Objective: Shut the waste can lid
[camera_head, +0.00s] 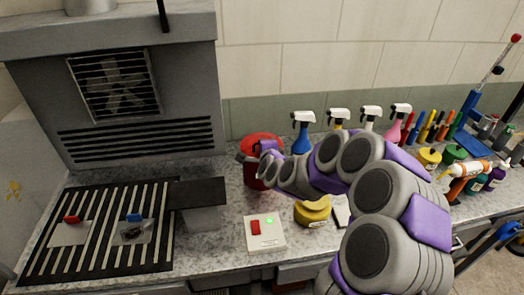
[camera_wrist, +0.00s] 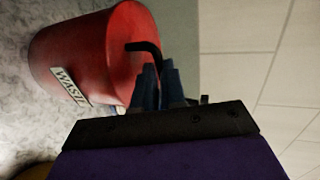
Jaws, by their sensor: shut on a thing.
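The red waste can (camera_head: 252,178) stands on the counter in the head view, its lower part in shade. Its bright red top (camera_head: 262,138) is partly hidden by my gripper (camera_head: 256,158). The can (camera_wrist: 85,50) also shows in the wrist view, turned sideways, with a white "WASTE" label (camera_wrist: 70,86). A black curved handle (camera_wrist: 146,47) sticks out by the can's top end. My gripper's fingers (camera_wrist: 160,85) are close together at this handle and shut on it; the contact itself is partly hidden. I cannot tell how far the lid is tilted.
Several spray bottles (camera_head: 303,132) stand behind and right of the can. A switch box (camera_head: 264,234) with a red rocker and green light is in front. Yellow tape (camera_head: 313,211) lies nearby. A grey vent hood (camera_head: 120,85) and slatted grille (camera_head: 97,235) are left.

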